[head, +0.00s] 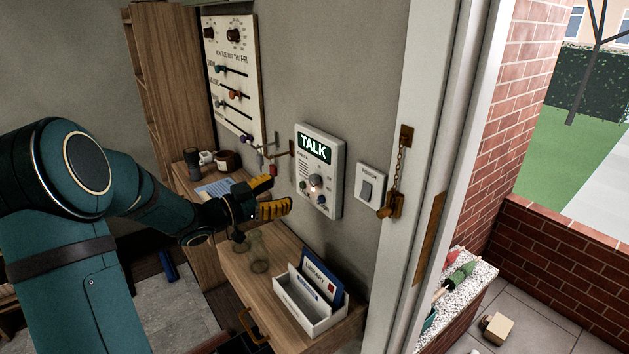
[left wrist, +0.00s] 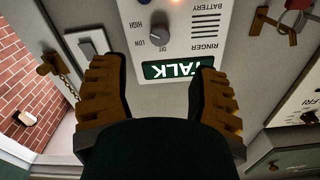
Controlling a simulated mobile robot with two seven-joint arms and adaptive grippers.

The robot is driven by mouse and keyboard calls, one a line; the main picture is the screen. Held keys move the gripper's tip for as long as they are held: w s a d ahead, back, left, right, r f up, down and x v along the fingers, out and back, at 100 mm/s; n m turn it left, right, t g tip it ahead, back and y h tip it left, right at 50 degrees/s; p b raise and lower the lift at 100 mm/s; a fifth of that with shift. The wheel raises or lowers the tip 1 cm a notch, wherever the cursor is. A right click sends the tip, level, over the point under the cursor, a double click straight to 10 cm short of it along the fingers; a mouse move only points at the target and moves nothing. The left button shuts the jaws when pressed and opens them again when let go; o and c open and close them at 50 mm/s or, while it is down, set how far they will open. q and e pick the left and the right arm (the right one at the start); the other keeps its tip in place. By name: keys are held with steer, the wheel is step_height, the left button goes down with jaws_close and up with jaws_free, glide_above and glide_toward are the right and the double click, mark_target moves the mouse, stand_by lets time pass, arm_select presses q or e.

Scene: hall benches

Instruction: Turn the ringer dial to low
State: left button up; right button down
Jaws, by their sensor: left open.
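The intercom panel (head: 334,165) with a green TALK label is mounted on the wall. Its ringer dial (head: 316,181) is a round knob below the label. In the left wrist view, where the panel appears upside down, the dial (left wrist: 159,35) is grey, with LOW and HIGH printed beside it. I cannot tell clearly which mark it points at. My left gripper (head: 269,195) is open and empty, left of the panel and apart from it. In the left wrist view its yellow-brown fingers (left wrist: 160,78) frame the TALK label, with the dial beyond them. My right gripper is not in view.
A doorbell-style switch (head: 369,188) and a door chain (head: 403,170) are right of the panel. Hooks with keys (head: 272,150) and a slider board (head: 233,85) are left. Below stands a wooden shelf with glass jars and a white letter box (head: 300,308).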

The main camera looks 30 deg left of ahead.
mark_target(311, 181)
arm_select(q)
steer(key=x, duration=1)
steer(key=shift+w+d+b, duration=0.1)
steer(key=shift+w+b, duration=0.05)
steer(key=shift+b, duration=0.2)
jaws_close()
